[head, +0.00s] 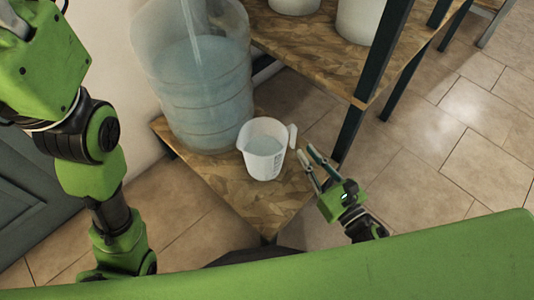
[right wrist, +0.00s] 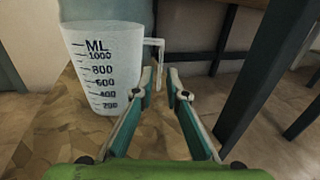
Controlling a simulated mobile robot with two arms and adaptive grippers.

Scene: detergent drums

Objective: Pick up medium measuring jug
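The measuring jug (head: 264,150) is white and translucent, with its handle to the right in the head view. It stands upright on a low wooden shelf (head: 236,186). In the right wrist view the jug (right wrist: 98,68) shows an ML scale up to 1000, and its handle is just left of straight ahead. My right gripper (head: 305,158) is open and empty. Its fingers point towards the handle side of the jug; in the right wrist view the fingertips (right wrist: 160,82) are apart below the handle. Contact cannot be told. My left arm shows in the head view, but its gripper does not.
A large translucent drum (head: 200,90) stands just behind the jug. A higher wooden shelf (head: 310,50) holds white containers (head: 360,18). A dark shelf post (head: 360,120) rises close to my right gripper. Tiled floor (head: 450,150) lies open to the right.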

